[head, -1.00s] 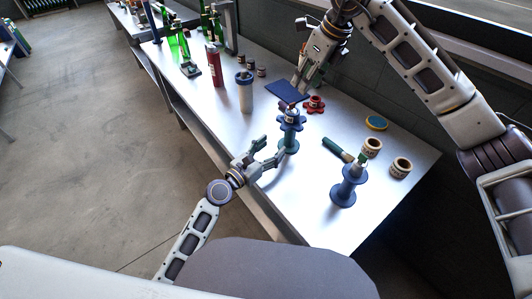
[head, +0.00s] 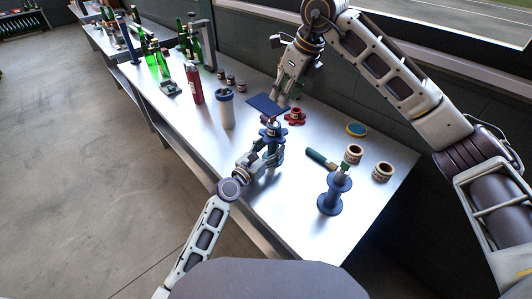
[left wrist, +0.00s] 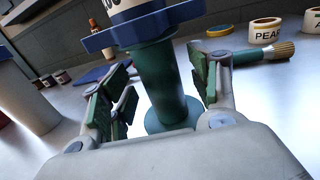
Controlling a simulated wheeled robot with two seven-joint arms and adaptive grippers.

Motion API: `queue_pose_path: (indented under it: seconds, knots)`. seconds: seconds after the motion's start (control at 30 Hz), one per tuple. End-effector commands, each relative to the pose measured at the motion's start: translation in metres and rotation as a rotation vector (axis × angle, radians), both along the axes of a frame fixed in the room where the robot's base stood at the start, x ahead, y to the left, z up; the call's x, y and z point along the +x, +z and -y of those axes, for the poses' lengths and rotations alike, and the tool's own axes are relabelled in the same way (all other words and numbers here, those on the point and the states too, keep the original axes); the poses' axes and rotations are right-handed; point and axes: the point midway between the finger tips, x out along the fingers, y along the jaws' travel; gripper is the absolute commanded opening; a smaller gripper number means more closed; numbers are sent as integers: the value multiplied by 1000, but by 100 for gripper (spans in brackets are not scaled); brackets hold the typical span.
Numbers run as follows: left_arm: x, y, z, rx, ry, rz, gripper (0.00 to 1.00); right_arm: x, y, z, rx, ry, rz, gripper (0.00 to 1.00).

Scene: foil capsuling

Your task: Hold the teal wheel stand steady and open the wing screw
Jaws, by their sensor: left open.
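The teal wheel stand (head: 269,134) stands upright on the bench with a lobed blue wheel near its top. A small labelled white piece sits above the wheel. In the left wrist view the teal column (left wrist: 170,82) rises between my left fingers. My left gripper (head: 266,155) is open, one finger each side of the column; gaps show beside it. It also shows in the left wrist view (left wrist: 163,88). My right gripper (head: 281,94) is above the bench, behind the stand, by a flat blue pad (head: 262,104); its finger opening is unclear. I cannot make out the wing screw.
A second blue stand (head: 331,197) is to the right. A white cup (head: 227,110) and red bottle (head: 195,85) stand left. The front bench corner is clear.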

Motion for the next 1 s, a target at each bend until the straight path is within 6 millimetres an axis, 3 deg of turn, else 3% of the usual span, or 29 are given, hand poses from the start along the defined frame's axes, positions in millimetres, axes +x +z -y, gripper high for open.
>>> queue_pose_path:
  seconds: [0.23,0.67,1.0]
  knots:
    - [13,1,8,0,0,2,61,0,0,0,0,0,0,36]
    - [15,0,11,0,0,0,61,0,0,0,0,0,0,36]
    - [15,0,10,0,0,0,18,0,0,0,0,0,0,36]
